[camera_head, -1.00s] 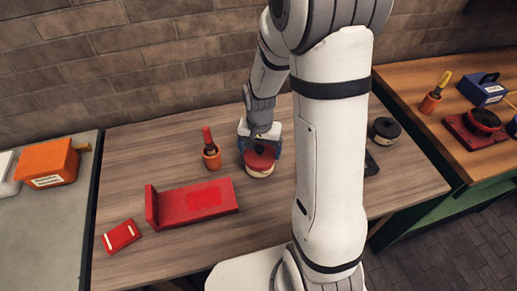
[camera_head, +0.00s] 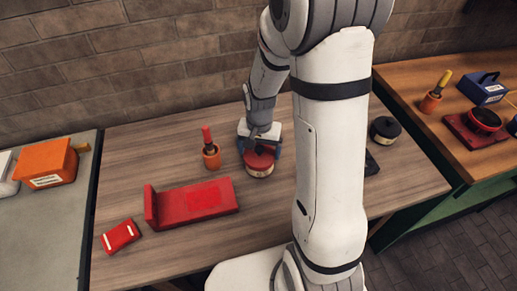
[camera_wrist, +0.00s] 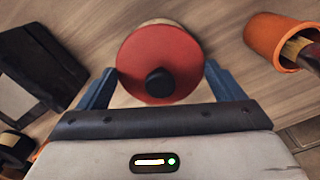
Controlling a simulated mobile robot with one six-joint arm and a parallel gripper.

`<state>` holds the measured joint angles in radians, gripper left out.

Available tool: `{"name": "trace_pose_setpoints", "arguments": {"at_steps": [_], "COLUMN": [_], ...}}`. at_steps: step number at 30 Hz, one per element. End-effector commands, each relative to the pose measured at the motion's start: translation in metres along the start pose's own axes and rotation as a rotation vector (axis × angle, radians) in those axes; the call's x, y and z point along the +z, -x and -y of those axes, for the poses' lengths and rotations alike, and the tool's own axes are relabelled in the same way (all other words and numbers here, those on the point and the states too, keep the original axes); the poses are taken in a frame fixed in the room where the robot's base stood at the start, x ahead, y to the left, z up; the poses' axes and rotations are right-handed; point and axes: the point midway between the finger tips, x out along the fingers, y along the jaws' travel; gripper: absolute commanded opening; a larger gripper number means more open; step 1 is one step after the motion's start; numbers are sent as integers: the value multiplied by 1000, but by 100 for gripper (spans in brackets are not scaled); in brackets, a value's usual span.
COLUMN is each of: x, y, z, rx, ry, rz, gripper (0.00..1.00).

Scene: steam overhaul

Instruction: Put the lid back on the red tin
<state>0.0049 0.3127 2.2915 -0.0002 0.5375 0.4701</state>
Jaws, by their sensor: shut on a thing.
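A round red lid with a black knob (camera_wrist: 160,80) sits between the blue fingers of my gripper (camera_wrist: 158,88) in the wrist view. The gripper is shut on this lid, one finger on each side. In the head view, my gripper (camera_head: 258,146) points down at the table, with the red lid (camera_head: 259,160) between its fingers. A cream tin body (camera_head: 260,172) shows just under the lid, and its pale rim (camera_wrist: 163,22) shows beyond the lid in the wrist view. The lid is over the tin; I cannot tell whether it is fully seated.
An orange pot with a red-handled brush (camera_head: 210,155) stands close on the left. A red angled stand (camera_head: 195,203) and a small red box (camera_head: 120,236) lie at front left. A black-lidded tin (camera_head: 385,130) stands to the right, behind my arm.

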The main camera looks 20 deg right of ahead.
Motion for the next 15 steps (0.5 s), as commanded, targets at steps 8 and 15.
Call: {"name": "trace_pose_setpoints", "arguments": {"at_steps": [8,15], "x": [0,0], "y": [0,0], "z": [0,0], "rx": [0,0], "ry": [1,1], "rz": [0,0], "gripper": [66,95]}}
